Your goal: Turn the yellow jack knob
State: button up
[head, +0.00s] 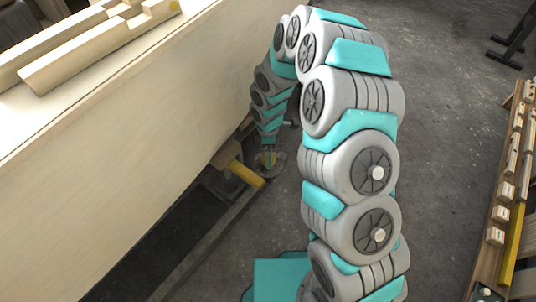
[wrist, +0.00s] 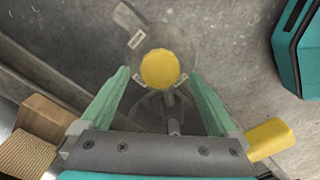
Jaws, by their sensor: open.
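The yellow jack knob (wrist: 160,68) is round and seen from above in the wrist view, on a grey jack with a stem below it. My gripper (wrist: 159,77) is open, with one green finger to the left of the knob and one to the right. Gaps show between the fingers and the knob, and nothing is held. How far the fingertips are above the knob is hard to tell.
The plywood hull (head: 130,120) stands along the left. A yellow bar (head: 246,173) sticks out near the jack; a yellow piece (wrist: 268,138) is close to my gripper's right side. A wooden block (wrist: 45,118) is at left. Grey floor (head: 440,120) is clear to the right.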

jog(key=shift+r, duration=2.8)
jog(key=shift+r, duration=0.15)
jog(key=s+d+r+m+p, duration=0.1)
jog(key=s+d+r+m, duration=0.35)
jog(key=s+r, duration=0.35)
jog(key=s+d+r+m, duration=0.4)
jog(key=s+d+r, duration=0.15)
jog(key=r, duration=0.45)
jog(key=s+d+r+m, duration=0.1)
jog(key=s+r+m, duration=0.1)
jog(key=s, duration=0.4)
jog(key=s+d+r+m+g, duration=0.1)
jog(key=s+d+r+m, duration=0.1)
jog(key=s, duration=0.5)
jog(key=s+d+r+m+p, duration=0.1)
jog(key=s+r+m, duration=0.3)
jog(key=s+m, duration=0.1)
jog(key=shift+s+d+m+g, duration=0.25)
jog(key=shift+s+m+g, duration=0.15)
jog(key=shift+s, duration=0.35)
jog(key=shift+r, duration=0.1)
